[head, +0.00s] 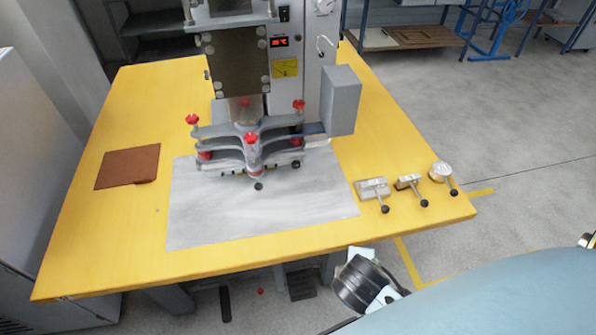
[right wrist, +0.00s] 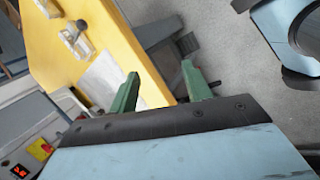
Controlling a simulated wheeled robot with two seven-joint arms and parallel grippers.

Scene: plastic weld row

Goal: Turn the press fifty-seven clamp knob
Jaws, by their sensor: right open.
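The press (head: 240,75) stands at the back of the yellow table. Its clamp frame (head: 230,145) carries several red knobs, including a left one (head: 192,119), a front one (head: 251,138) and a right one (head: 299,105). No label tells me which knob is number fifty-seven. My right gripper (right wrist: 160,72) is open and empty in the right wrist view, its two green fingers apart. It is beyond the table's front edge, apart from the press. In the head view my right arm shows at the lower right; its fingers cannot be made out. My left gripper is not visible.
The yellow table (head: 110,245) bears a grey sheet (head: 260,215) before the press and a brown pad (head: 128,167) at left. Three small metal fittings with black ball handles (head: 373,188) (head: 410,183) (head: 440,172) stand near the right edge. A grey box (head: 341,100) juts out right of the press.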

